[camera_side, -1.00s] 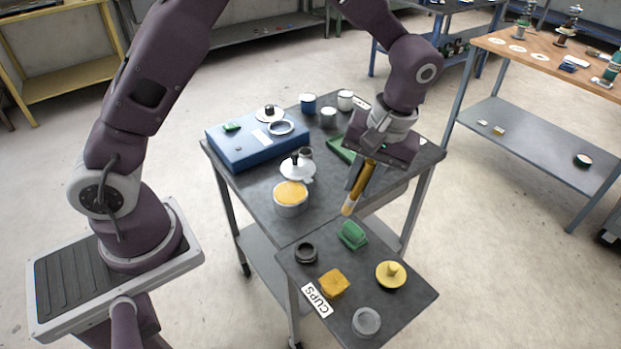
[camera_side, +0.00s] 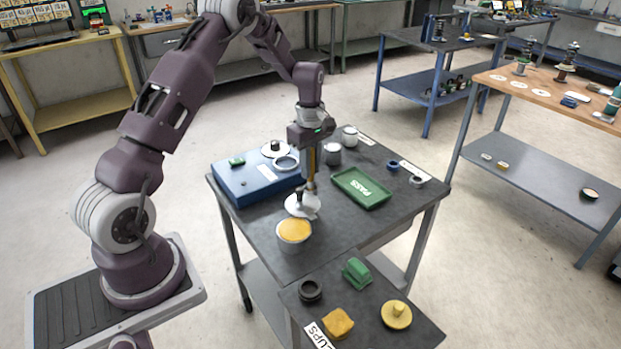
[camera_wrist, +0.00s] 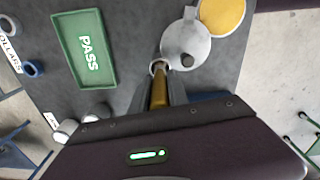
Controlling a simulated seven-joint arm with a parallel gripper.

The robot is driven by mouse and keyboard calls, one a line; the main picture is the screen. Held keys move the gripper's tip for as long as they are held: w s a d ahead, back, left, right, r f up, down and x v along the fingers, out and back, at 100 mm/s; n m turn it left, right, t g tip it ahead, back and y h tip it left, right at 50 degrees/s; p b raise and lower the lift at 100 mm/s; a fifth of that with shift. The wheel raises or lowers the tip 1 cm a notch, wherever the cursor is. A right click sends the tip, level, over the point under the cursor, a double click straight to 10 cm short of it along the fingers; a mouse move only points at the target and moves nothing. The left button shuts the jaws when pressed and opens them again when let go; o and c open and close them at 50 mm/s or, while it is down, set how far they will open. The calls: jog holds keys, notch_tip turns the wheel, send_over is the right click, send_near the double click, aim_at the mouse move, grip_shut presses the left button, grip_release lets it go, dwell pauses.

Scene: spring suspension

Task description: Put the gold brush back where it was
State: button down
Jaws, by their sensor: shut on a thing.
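My gripper (camera_side: 310,181) points down over the work cart, close behind the white lid. It is shut on the gold brush (camera_side: 311,160), which hangs nearly upright. The brush also shows between the fingers in the wrist view (camera_wrist: 159,93). A small grey ring-shaped holder (camera_wrist: 153,67) lies at the brush's lower end in the wrist view. I cannot tell whether the tip is inside it or above it. In the side view the fingers and lid hide that end.
The white lid (camera_side: 298,207) and the pot with yellow contents (camera_side: 294,235) stand just in front. A blue box (camera_side: 240,187) is to the left, a green PASS tray (camera_side: 361,188) to the right. Grey and white cups (camera_side: 333,155) stand behind.

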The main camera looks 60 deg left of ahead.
jog(key=shift+f, duration=1.35)
jog(key=c, duration=1.3)
grip_release()
jog(key=shift+f, duration=0.15)
